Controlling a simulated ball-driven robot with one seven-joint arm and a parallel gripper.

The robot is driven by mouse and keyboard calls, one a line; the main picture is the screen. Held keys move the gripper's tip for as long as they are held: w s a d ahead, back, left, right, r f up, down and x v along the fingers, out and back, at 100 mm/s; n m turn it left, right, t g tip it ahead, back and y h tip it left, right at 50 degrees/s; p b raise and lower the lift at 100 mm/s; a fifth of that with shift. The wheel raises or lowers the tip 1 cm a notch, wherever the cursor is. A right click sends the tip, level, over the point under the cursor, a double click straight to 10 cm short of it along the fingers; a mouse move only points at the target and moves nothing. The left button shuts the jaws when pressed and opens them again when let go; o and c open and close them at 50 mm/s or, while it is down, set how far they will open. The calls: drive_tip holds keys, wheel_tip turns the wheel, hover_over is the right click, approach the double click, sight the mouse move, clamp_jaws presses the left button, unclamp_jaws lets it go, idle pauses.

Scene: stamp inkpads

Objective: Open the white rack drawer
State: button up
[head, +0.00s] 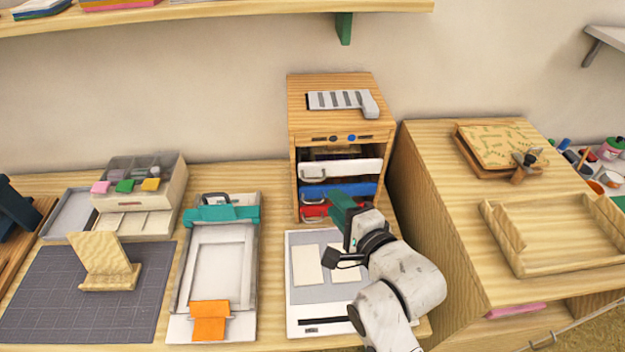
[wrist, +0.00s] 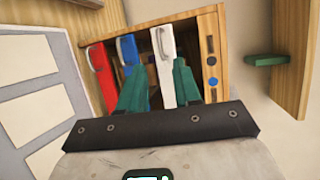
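The white rack drawer (head: 345,169) is the upper drawer front in a wooden rack (head: 330,92), with a looped handle on its left part. A dark gap shows above it; I cannot tell how far out it stands. In the wrist view the white drawer (wrist: 166,72) stands upright in the picture, its handle beyond the fingertips. My gripper (head: 340,214) is in front of the lower drawers in the head view. In the wrist view my gripper (wrist: 158,78) has its green fingers apart, with nothing visibly gripped. I cannot tell whether a finger touches a drawer.
The blue drawer (head: 350,190) and red drawer (head: 314,211) lie below the white one. A white board with pale cards (head: 309,265) lies in front of the rack. A wooden cabinet (head: 420,190) stands close on the right. A shelf bracket (head: 344,28) hangs above.

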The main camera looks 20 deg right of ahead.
drive_tip(key=p+x, duration=0.1)
drive_tip(key=x, duration=0.8)
drive_tip(key=shift+w, duration=0.25)
drive_tip(key=shift+f, duration=0.1)
drive_tip(key=shift+c, duration=0.4)
drive_tip(key=shift+d, duration=0.1)
clamp_jaws()
idle(0.4)
